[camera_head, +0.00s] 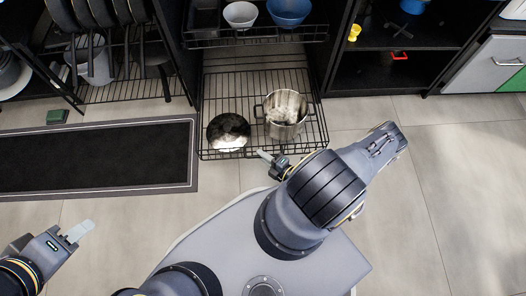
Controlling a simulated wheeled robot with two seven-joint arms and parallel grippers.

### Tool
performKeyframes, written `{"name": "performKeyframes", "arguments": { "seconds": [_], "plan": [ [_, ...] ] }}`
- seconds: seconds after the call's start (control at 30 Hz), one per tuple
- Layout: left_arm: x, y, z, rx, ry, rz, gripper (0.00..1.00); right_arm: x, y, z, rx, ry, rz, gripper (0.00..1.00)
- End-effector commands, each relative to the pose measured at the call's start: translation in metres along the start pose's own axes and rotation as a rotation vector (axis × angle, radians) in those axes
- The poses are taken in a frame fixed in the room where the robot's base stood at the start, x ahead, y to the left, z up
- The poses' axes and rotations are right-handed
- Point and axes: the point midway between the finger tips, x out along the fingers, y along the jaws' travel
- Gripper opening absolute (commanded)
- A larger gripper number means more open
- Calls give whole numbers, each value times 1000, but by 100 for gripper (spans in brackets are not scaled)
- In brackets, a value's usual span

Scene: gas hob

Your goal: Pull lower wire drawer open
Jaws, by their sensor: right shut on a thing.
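The lower wire drawer (253,83) is a black wire basket. It stands well out from the cabinet, over the floor, further out than the upper one. A dark round pan or bowl (228,128) and a steel pot (286,108) stand in it. My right gripper (268,157) is at the middle of the drawer's front edge, shut on the front wire; the arm hides part of the contact. My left gripper (80,231) is at the lower left, away from the drawer, over the floor; its finger gap does not show clearly.
The upper wire drawer (257,41) holds a white bowl (240,14) and a blue bowl (289,10). A rack with several pans (122,92) is at the left. A dark mat (90,157) lies left of the drawer. The tiled floor (460,170) at the right is clear.

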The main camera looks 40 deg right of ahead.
Motion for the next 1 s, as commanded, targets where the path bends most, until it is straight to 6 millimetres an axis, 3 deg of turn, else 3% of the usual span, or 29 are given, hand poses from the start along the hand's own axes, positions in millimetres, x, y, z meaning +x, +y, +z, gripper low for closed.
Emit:
{"name": "performKeyframes", "arguments": {
  "seconds": [0.47, 0.5, 0.63, 1.0],
  "plan": [
    [0, 0, 0, 0, 0, 0, 36, -2, -1, -1, -2, 1, -2, 0],
    [0, 0, 0, 0, 0, 0, 36, -2, -1, -1, -2, 1, -2, 16],
    [0, 0, 0, 0, 0, 0, 36, -2, -1, -1, -1, 0, -1, 32],
    [-2, 1, -1, 0, 0, 0, 36, -9, 0, -1, -1, -2, -1, 32]
  ]
}}
